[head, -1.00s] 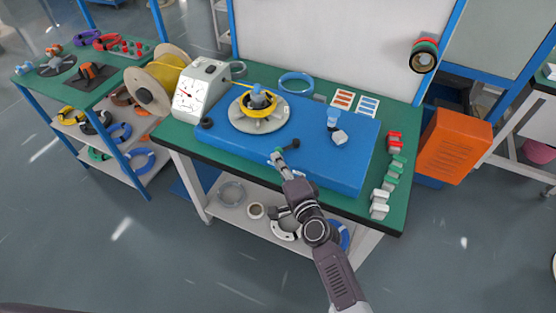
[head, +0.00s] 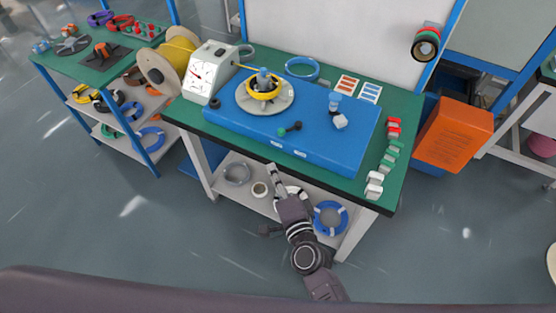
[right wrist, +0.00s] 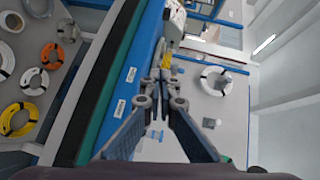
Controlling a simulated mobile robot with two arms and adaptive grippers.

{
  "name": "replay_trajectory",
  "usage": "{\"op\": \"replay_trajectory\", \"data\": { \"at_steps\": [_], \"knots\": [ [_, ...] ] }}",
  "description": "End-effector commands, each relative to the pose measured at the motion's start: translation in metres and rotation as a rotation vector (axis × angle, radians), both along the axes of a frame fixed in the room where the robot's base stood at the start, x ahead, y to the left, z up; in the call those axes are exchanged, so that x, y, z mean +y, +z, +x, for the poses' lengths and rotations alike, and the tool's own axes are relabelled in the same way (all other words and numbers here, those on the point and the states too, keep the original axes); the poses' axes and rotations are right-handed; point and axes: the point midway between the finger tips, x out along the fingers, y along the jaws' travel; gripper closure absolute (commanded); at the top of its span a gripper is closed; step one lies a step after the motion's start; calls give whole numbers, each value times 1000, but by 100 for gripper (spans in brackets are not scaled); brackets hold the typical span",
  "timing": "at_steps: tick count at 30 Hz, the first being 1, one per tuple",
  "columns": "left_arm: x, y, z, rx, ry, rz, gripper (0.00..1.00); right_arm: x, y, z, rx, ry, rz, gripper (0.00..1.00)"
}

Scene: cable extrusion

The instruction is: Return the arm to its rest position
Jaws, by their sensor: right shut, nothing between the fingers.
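My right arm comes up from the bottom of the head view. Its gripper (head: 272,172) is shut and empty, in front of the table's front edge and below the blue machine base (head: 330,165). In the right wrist view its fingers (right wrist: 160,85) meet at the tips with nothing between them. The blue base carries a grey round turntable with a yellow cable coil (head: 262,92) on it. A lever with a dark knob and a green end (head: 290,128) sits on the base's front part, apart from the gripper. My left gripper is not in view.
A yellow cable spool (head: 178,58) and a white gauge box (head: 209,75) stand left of the base. Red, green and white blocks (head: 384,160) line the table's right side. The lower shelf holds cable coils (head: 330,218). Open floor lies in front.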

Motion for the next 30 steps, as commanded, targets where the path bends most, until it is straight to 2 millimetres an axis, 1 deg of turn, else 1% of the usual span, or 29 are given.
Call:
{"op": "replay_trajectory", "data": {
  "at_steps": [7, 17, 20, 22, 23, 25, 26, 27, 29, 30],
  "knots": [
    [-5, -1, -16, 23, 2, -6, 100, 1, 1, -3, -1, -1, 0, 100],
    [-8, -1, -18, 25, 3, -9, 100, 1, 1, -3, -1, -1, 0, 100],
    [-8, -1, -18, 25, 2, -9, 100, 0, -4, -4, 4, 2, -11, 100],
    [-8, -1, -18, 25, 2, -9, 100, -2, -20, -7, 19, 11, -52, 100],
    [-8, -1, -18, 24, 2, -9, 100, -3, -32, -10, 30, 19, -79, 100],
    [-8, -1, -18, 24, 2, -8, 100, -10, -66, -20, 63, 42, -168, 100],
    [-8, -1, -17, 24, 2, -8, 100, -14, -85, -26, 80, 56, -216, 100],
    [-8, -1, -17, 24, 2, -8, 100, -20, -111, -36, 108, 79, -284, 100],
    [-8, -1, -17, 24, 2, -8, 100, -32, -153, -53, 150, 118, -392, 100],
    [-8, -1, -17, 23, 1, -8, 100, -41, -180, -67, 179, 149, -464, 100]
  ]
}}
